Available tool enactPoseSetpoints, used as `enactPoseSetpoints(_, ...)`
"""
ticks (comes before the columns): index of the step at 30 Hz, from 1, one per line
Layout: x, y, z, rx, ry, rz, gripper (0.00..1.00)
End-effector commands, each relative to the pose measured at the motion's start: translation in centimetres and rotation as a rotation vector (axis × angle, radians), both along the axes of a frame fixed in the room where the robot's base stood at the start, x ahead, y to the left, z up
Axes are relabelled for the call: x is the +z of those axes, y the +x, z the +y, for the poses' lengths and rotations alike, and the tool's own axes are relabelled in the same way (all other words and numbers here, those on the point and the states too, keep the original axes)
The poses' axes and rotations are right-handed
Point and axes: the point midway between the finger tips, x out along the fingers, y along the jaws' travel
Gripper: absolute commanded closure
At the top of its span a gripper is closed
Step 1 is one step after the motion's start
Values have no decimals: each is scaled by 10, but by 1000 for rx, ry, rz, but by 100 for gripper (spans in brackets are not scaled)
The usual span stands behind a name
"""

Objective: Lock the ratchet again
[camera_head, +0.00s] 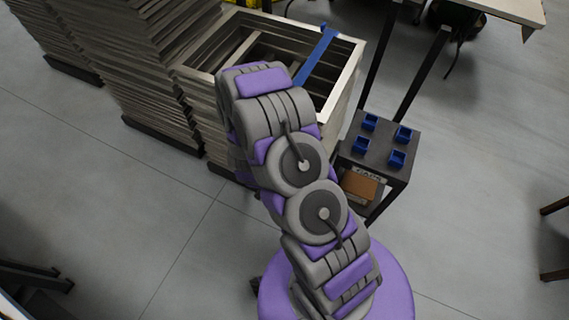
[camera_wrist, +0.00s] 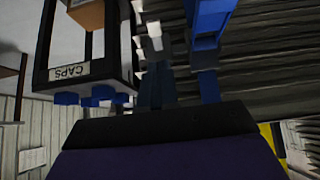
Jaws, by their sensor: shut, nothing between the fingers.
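A blue strap (camera_head: 318,55) runs over the open top of a wooden frame stack in the head view. In the wrist view the blue strap (camera_wrist: 208,28) comes down from the top, right of centre. A darker block on it (camera_wrist: 205,56) may be the ratchet; its handle position cannot be told. My gripper (camera_wrist: 158,76) shows as dark fingers close together above the dark palm, shut and empty. It appears left of the strap; contact cannot be told. In the head view my arm hides the gripper.
The wooden frame stack (camera_head: 205,103) stands beside another tall stack (camera_head: 140,60). A dark cart (camera_head: 374,150) with several blue bins and a CAPS label stands to the right; its label (camera_wrist: 69,71) also shows in the wrist view.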

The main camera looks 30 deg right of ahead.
Motion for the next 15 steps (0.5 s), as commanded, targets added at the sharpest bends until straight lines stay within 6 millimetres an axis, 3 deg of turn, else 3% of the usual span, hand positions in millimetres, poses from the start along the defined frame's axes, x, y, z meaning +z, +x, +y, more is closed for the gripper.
enactPoseSetpoints(6,13,-10,14,-3,-1,1,100)
enactPoseSetpoints(15,15,-12,22,-2,-10,1,100)
